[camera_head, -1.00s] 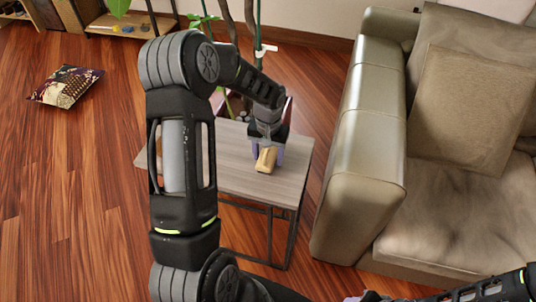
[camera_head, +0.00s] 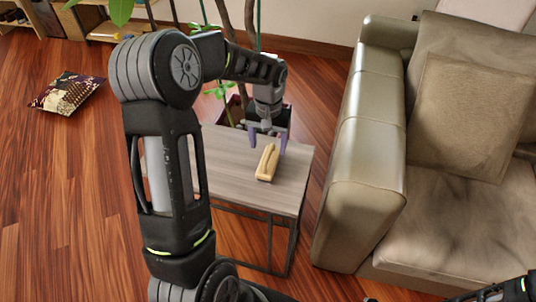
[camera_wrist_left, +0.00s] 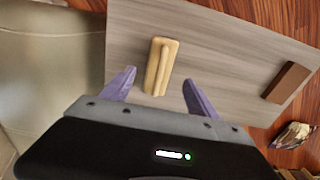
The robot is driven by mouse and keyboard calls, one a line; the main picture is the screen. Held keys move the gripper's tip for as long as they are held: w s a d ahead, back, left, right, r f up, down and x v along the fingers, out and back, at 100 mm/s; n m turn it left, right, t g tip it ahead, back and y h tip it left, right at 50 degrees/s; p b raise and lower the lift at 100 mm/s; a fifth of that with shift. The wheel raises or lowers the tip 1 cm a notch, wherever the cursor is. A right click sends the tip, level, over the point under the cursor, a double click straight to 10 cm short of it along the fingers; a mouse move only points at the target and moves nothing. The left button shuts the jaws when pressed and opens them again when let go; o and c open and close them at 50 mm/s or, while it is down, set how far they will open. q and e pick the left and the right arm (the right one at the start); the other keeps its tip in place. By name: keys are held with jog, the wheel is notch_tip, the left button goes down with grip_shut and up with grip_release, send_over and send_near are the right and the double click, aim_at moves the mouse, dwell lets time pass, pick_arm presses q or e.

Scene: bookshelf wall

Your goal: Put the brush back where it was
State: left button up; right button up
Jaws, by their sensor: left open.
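The brush (camera_head: 267,163), a tan wooden block shape with a raised bar along it, lies on the small grey-topped table (camera_head: 223,176). It also shows in the left wrist view (camera_wrist_left: 161,66). My left gripper (camera_head: 268,145) is open and empty, with purple fingers. It is above the table at the far end of the brush, apart from it. In the wrist view the brush lies between and beyond the fingertips. Part of my right arm shows at the bottom right of the head view, but its gripper is out of view.
A brown block (camera_wrist_left: 287,82) sits near the table's edge in the wrist view. A beige sofa (camera_head: 365,160) stands right of the table. A patterned cushion (camera_head: 67,92) lies on the wood floor at left. Plant stems stand behind the table. My left arm hides the table's left part.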

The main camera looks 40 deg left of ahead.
aim_at(268, 156)
pick_arm(q)
jog(key=shift+r, duration=1.5)
jog(key=shift+f, duration=0.1)
dwell(0.6)
